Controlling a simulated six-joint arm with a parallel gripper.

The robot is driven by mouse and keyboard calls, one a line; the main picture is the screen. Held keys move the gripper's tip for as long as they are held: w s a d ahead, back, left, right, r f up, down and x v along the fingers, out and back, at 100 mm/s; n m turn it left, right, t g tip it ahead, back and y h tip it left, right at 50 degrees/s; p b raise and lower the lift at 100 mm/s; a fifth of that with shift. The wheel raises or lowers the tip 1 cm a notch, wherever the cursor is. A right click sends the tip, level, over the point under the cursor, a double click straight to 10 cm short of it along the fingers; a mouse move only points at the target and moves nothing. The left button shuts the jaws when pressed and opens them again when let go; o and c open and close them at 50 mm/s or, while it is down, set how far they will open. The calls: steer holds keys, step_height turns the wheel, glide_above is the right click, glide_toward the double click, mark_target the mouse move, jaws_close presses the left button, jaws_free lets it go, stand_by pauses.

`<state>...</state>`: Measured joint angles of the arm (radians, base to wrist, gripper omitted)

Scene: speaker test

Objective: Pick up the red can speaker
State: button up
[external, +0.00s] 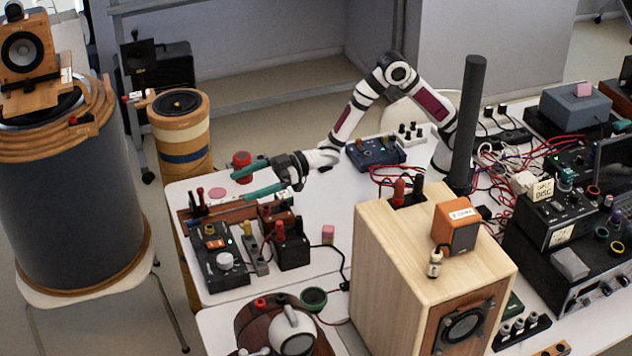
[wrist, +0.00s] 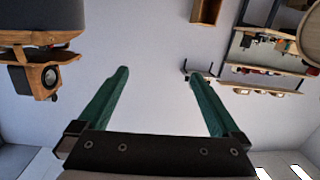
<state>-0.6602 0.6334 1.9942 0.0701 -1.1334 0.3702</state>
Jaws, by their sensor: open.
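A small red can (external: 241,160), which looks like the red can speaker, is near the far edge of the white table in the external view. Its lower part is partly hidden by one green finger. My gripper (external: 238,187) is open and points left, low over the table, with the can at its far finger, outside the gap as seen here. I cannot tell whether they touch. In the wrist view the two green fingers (wrist: 160,72) are spread wide with nothing between them. The red can does not show clearly there.
A pink disc (external: 217,193) lies on the table by the fingers. Black devices with knobs (external: 218,262) and red and black posts stand nearer the camera. A wooden speaker cabinet (external: 385,260) stands to the right. A striped cylinder speaker (external: 182,140) stands beyond the table's left edge.

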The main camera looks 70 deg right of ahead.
mark_target(245, 159)
steer(key=w+d+f+m+t+h, duration=0.1)
steer(key=w+d+m+t+h, duration=0.1)
steer(key=w+d+m+h, duration=0.3)
steer(key=w+d+f+m+t+h, duration=0.1)
steer(key=d+m+h, duration=0.1)
steer(key=d+h, duration=0.3)
steer(key=w+d+f+m+t+h, duration=0.1)
steer(key=w+d+m+t+h, duration=0.2)
steer(key=d, duration=0.4)
steer(key=s+d+f+m+g+h, duration=0.3)
steer(key=d+f+m+g+h, duration=0.15)
steer(key=d, duration=0.25)
steer(key=shift+m+h, duration=0.25)
steer(key=f+x, duration=0.1)
steer(key=x, duration=0.5)
steer(key=s+f+x, duration=0.1)
steer(key=x, duration=0.5)
steer(key=f+x, duration=0.2)
steer(key=x, duration=0.4)
steer(key=shift+s+a, duration=0.25)
steer(key=shift+s, duration=0.05)
steer(key=shift+r, duration=0.1)
jaws_close()
